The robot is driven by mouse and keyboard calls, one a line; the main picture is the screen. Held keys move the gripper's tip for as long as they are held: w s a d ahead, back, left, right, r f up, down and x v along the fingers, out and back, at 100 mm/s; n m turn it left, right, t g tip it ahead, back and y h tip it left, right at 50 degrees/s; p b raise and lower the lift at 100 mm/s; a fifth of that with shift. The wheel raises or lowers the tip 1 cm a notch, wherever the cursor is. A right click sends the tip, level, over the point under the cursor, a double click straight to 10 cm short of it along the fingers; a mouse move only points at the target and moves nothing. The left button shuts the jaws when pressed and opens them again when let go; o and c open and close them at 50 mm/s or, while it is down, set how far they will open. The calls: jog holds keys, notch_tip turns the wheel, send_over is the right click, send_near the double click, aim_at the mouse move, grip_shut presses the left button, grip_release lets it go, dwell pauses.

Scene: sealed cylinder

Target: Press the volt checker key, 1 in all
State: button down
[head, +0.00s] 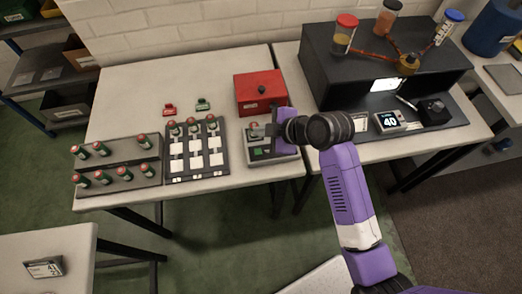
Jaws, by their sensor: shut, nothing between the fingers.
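The volt checker (259,155) is a small grey box near the front edge of the left table, just in front of the red box. My gripper (273,137) is shut and empty, over the right part of the checker. My purple hand and wrist hide much of the checker's right side. I cannot make out the key clearly, nor tell whether my fingertips touch it.
A red box (261,92) stands close behind the checker. To its left are a tray with white squares (198,150) and stepped dark racks (117,160) of red-topped cylinders. A large black bench unit (330,65) stands to the right.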

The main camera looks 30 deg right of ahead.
aim_at(261, 153)
jog(key=shift+f, duration=0.1)
dwell(0.3)
notch_tip(261, 153, down, 9)
jog(key=b, duration=0.7)
dwell(1.8)
jog(key=shift+f, duration=0.25)
jog(key=shift+f+b, duration=0.35)
jog(key=shift+b, duration=0.15)
dwell(0.6)
dwell(0.3)
jog(key=shift+r+p, duration=0.7)
jog(key=shift+r, duration=0.1)
jog(key=shift+r+p, duration=2.05)
jog(key=shift+r, duration=0.45)
